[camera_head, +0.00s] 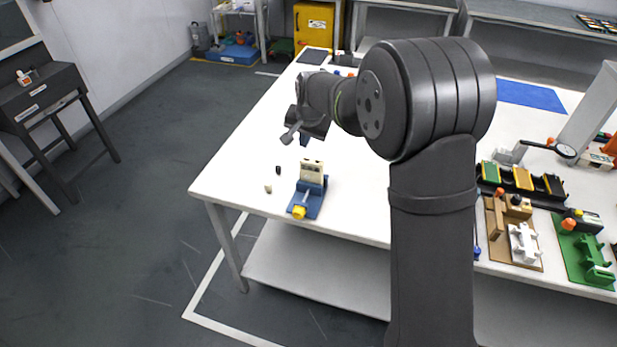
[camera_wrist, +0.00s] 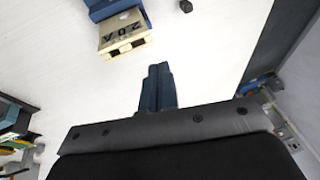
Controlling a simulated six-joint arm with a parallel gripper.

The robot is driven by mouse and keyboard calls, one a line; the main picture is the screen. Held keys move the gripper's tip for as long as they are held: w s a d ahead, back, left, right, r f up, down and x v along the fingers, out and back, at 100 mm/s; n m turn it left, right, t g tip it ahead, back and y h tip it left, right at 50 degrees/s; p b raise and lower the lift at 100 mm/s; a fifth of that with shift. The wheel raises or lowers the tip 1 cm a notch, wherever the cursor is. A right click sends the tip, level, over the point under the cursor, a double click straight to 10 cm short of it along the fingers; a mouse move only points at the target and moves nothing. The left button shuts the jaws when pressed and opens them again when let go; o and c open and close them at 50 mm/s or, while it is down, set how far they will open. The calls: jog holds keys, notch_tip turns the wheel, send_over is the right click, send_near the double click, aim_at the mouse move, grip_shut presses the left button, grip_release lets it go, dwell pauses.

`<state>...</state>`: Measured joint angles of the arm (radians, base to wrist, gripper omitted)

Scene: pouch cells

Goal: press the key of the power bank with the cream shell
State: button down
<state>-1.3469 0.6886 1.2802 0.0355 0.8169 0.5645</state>
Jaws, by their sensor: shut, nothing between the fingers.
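The cream-shelled power bank (camera_head: 312,173) stands upright in a blue clamp stand (camera_head: 313,202) with a yellow knob, near the table's front left corner. In the wrist view the cream power bank (camera_wrist: 124,33) shows at the top, with dark lettering on one face and small openings along its edge; the blue stand (camera_wrist: 100,10) is behind it. I cannot make out which mark is the key. My gripper (camera_wrist: 158,70) is shut and empty, its dark blue fingers apart from the power bank. In the head view my gripper (camera_head: 305,142) hangs above and behind the power bank.
A small black piece (camera_head: 278,170) and a small cream piece (camera_head: 268,188) lie left of the stand. The white table (camera_head: 235,175) around them is clear. Fixtures, including a green one (camera_head: 592,258), crowd the table's right side.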

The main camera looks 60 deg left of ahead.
notch_tip(320, 180, down, 2)
jog(key=s+y, duration=0.2)
jog(key=t+y, duration=0.1)
jog(key=y, duration=0.7)
send_over(296, 212)
jog(key=w+a, duration=0.3)
jog(key=a, duration=0.1)
notch_tip(296, 212, down, 7)
jog(key=shift+a, duration=0.15)
jog(key=shift+n+g+y, duration=0.5)
jog(key=shift+n+y, duration=0.3)
jog(key=shift+y, duration=0.1)
jog(key=s+d+f, duration=0.1)
jog(key=s+d, duration=0.1)
jog(key=d, duration=0.1)
jog(key=d+f, duration=0.1)
jog(key=shift+s+d+f, duration=0.15)
jog(key=shift+s+f, duration=0.2)
jog(key=shift+s, duration=0.05)
jog(key=shift+s+d+f+g+y, duration=0.15)
jog(key=shift+s+d+g+y, duration=0.25)
jog(key=shift+d, duration=0.35)
jog(key=shift+w+a, duration=3.05)
jog(key=shift+a, duration=0.1)
jog(key=shift+w, duration=0.1)
jog(key=shift+w+a, duration=0.2)
jog(key=shift+a, duration=0.1)
